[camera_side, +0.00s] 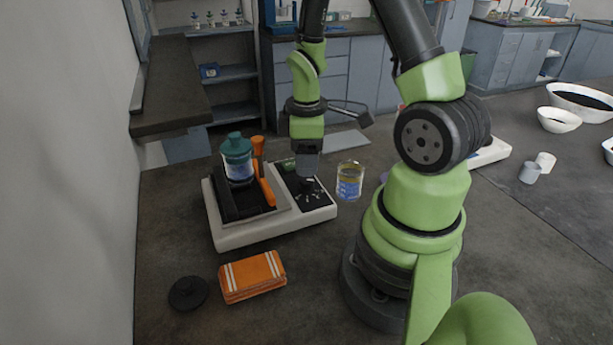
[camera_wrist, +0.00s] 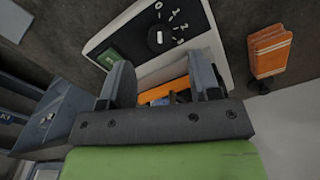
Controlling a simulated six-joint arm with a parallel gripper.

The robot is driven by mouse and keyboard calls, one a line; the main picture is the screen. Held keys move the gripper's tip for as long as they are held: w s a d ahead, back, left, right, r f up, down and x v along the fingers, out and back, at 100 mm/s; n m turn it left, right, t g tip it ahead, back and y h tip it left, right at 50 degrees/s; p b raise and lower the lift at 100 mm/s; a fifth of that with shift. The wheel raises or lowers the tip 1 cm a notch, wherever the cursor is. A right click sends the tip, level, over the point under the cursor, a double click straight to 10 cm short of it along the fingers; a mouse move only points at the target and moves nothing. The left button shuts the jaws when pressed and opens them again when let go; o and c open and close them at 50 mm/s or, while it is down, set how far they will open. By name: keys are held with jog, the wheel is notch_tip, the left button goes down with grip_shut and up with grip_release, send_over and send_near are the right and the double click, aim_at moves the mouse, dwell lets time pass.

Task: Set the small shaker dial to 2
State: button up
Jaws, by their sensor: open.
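The small shaker has a white base (camera_side: 240,236) with a black control panel at its right. In the wrist view its black round dial (camera_wrist: 158,39) sits on the panel among the marks 0, 1, 2 and 3. A white line on the dial runs roughly up and down in the picture, about in line with the 0; the exact setting is hard to tell. My gripper (camera_side: 307,175) points down over the panel and hides part of it in the side view. In the wrist view my gripper (camera_wrist: 162,76) has its fingers apart with nothing held; the dial lies beyond the fingertips.
A teal-capped bottle (camera_side: 238,162) stands on the shaker's platform by orange clamps (camera_side: 266,191). An orange folded cloth (camera_side: 252,276) and a black disc (camera_side: 188,293) lie in front.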

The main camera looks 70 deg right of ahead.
aim_at(306, 180)
jog(key=shift+f, duration=2.6)
jog(key=shift+c, duration=0.2)
jog(key=c, duration=0.9)
